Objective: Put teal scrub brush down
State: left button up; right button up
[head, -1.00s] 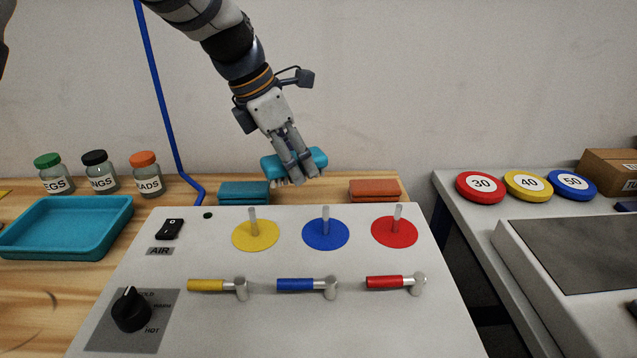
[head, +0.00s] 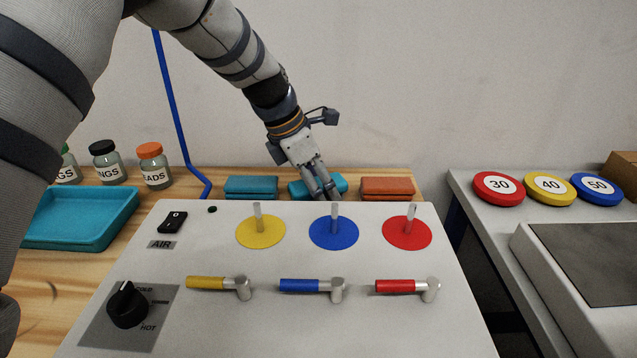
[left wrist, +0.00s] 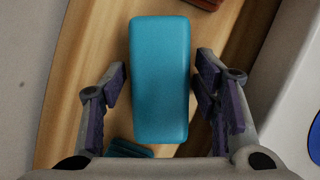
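The teal scrub brush (head: 298,188) is low at the wooden table's back, behind the white panel, between a teal block and an orange one. The panel hides its underside in the head view. In the left wrist view the brush (left wrist: 160,78) lies lengthwise between the fingers, with a gap on each side. My left gripper (head: 326,188) is open around the brush and points down at it. My right gripper is not in view.
A darker teal block (head: 250,187) stands left of the brush and an orange block (head: 388,188) right. The white panel (head: 190,265) with upright pegs and coloured valve handles is in front. A teal tray (head: 82,240) and lidded jars (head: 155,175) are at left.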

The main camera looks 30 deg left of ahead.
pick_arm(q)
jog(key=p+v, duration=0.1)
jog(key=v, duration=1.1)
jog(key=shift+r, duration=0.15)
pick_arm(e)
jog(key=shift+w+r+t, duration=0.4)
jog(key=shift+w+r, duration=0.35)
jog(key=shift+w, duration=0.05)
